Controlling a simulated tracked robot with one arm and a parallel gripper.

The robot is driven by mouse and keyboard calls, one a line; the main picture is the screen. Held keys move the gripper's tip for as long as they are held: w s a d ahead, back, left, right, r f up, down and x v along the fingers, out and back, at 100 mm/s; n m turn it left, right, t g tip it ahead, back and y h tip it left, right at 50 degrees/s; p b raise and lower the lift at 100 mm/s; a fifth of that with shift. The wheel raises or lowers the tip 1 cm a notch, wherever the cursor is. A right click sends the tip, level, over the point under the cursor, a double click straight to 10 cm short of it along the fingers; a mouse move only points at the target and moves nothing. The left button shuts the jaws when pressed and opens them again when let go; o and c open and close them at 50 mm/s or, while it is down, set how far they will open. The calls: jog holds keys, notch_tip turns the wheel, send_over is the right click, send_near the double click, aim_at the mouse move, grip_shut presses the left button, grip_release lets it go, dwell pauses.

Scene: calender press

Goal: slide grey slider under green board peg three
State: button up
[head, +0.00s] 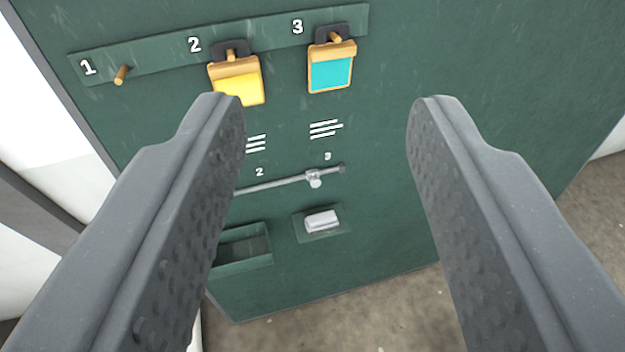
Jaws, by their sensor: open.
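The green board (400,130) fills the middle of the head view. Its numbered pegs run along the top: peg one (122,75) is bare, peg two (231,55) holds a yellow-faced tag (239,88), and peg three (336,37) holds a teal-faced tag (331,74). The grey slider (314,179) sits on a thin rail (275,185) lower down, near the rail's right end, a little left of and below the small mark 3. My gripper (325,108) is open and empty, its fingers framing the slider from the camera's side. The left finger hides the rail's left part.
Below the rail are an open green tray (243,262) and a recess with a light grey block (322,220). White printed lines (325,129) sit under the tags. Concrete floor (350,318) shows below and right of the board.

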aim_at(317, 185)
jog(key=w+d+f+t+h+b, duration=0.1)
jog(key=w+d+f+b, duration=0.25)
jog(key=w+f, duration=0.85)
jog(key=w+d+f+t+h+b, duration=0.15)
jog(key=w+f+b, duration=0.35)
jog(key=w+f, duration=0.7)
jog(key=w+a+f+n+y+b, duration=0.15)
jog(key=f+y+b, duration=0.25)
jog(key=f, duration=1.4)
jog(key=w+f+n+y+b, duration=0.2)
jog(key=f+y+b, duration=0.15)
jog(key=f, duration=1.35)
jog(key=shift+g+y, duration=0.3)
jog(key=shift+g, duration=0.05)
jog(key=b+x, duration=0.2)
jog(key=x, duration=0.8)
jog(key=shift+s+a, duration=0.1)
jog(key=shift+a, duration=0.05)
jog(key=shift+b+x, duration=0.35)
jog(key=shift+x, duration=1.3)
